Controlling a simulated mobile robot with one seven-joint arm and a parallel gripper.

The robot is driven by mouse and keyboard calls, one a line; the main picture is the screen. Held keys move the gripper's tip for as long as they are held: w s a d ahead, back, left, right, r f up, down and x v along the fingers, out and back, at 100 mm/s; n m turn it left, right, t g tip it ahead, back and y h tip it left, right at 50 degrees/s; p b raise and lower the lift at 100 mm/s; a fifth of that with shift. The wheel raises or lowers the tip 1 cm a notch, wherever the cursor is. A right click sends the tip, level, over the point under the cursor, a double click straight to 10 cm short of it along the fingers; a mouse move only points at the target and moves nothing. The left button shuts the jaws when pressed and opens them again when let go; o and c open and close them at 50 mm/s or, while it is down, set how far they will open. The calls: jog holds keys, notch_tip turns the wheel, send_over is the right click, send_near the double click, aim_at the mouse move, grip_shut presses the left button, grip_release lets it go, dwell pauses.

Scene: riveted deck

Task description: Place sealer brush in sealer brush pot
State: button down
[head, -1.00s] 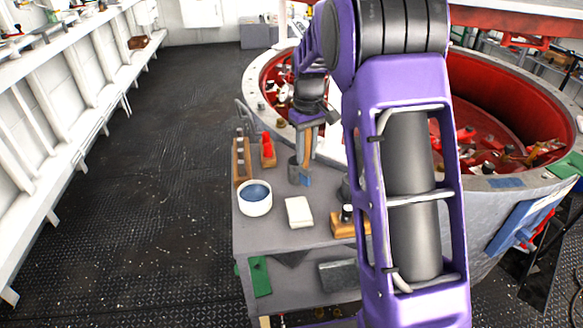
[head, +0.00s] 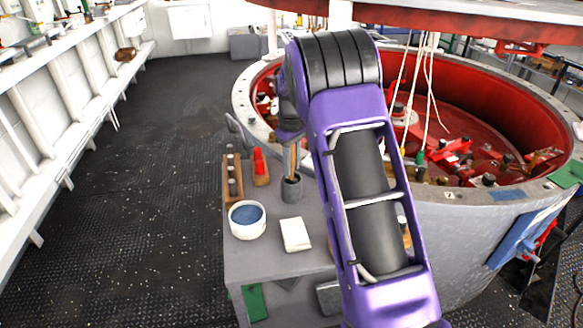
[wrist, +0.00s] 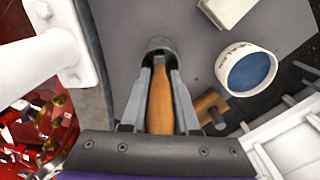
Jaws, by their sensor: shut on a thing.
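The sealer brush (head: 291,160) shows as a wooden handle, upright, with its lower end inside the dark grey sealer brush pot (head: 292,188) on the grey table top. Its bristles are hidden in the pot. In the wrist view my gripper (wrist: 160,72) is shut on the brush's wooden handle (wrist: 160,100), one finger on each side. The pot's dark rim (wrist: 158,43) shows just beyond the fingertips. In the head view my arm hides most of the gripper. Whether the brush touches the pot's bottom cannot be seen.
A white bowl of blue liquid (head: 247,219) and a pale block (head: 295,234) stand in front of the pot. A wooden rack (head: 232,182) and a red-topped item (head: 260,167) stand to its left. The big round red-lined tank (head: 480,130) is behind and right.

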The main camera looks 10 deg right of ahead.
jog(key=shift+f, duration=0.4)
jog(key=shift+f, duration=0.1)
jog(key=c, duration=0.7)
grip_release()
jog(key=shift+o, duration=0.2)
notch_tip(320, 180, up, 12)
jog(key=shift+f+p, duration=0.2)
jog(key=shift+p, duration=0.25)
jog(key=shift+r, duration=0.35)
jog(key=shift+d, duration=0.1)
